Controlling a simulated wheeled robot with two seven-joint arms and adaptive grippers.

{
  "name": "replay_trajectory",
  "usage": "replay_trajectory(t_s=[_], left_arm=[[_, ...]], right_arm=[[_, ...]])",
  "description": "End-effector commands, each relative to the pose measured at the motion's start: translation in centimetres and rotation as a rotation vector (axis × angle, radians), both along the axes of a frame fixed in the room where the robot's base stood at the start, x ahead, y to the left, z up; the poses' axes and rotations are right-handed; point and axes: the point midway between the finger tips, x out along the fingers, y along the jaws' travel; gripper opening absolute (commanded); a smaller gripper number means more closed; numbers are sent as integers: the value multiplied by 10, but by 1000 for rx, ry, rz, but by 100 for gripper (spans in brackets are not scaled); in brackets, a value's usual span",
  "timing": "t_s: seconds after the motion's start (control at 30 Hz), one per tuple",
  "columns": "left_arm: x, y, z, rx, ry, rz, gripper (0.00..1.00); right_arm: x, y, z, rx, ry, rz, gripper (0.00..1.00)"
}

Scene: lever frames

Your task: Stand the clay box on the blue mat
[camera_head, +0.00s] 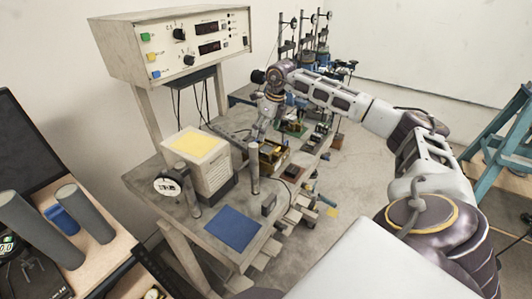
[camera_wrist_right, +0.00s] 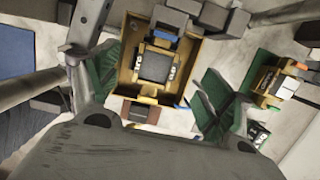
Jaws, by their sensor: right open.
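The blue mat (camera_head: 233,228) lies flat and bare on the near part of the grey bench. A blue patch at the left edge of the right wrist view (camera_wrist_right: 22,52) looks like the same mat. A small reddish-brown block (camera_wrist_right: 143,112), which looks like the clay box, shows between the fingers in the right wrist view, beside an open tan tray; I cannot tell its posture. My right gripper (camera_head: 263,118) is above the bench, beyond the mat. Its green-padded fingers (camera_wrist_right: 160,92) are spread apart, with nothing held. My left gripper is out of view.
The tan tray (camera_head: 263,166) holds a dark device. A white box with a yellow top (camera_head: 196,160), a round gauge (camera_head: 167,186) and an upright grey post (camera_head: 254,165) stand near the mat. A control panel (camera_head: 175,42) rises behind. Several small parts crowd the bench's right side.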

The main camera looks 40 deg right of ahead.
Motion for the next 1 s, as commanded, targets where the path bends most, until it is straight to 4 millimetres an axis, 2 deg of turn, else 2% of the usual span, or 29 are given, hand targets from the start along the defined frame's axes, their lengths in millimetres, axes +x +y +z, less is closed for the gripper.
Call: replay_trajectory(t_s=[0.63,1.0], left_arm=[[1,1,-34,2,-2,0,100],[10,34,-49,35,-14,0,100]], right_arm=[[0,0,-47,0,1,0,80],[0,0,-74,0,1,0,80]])
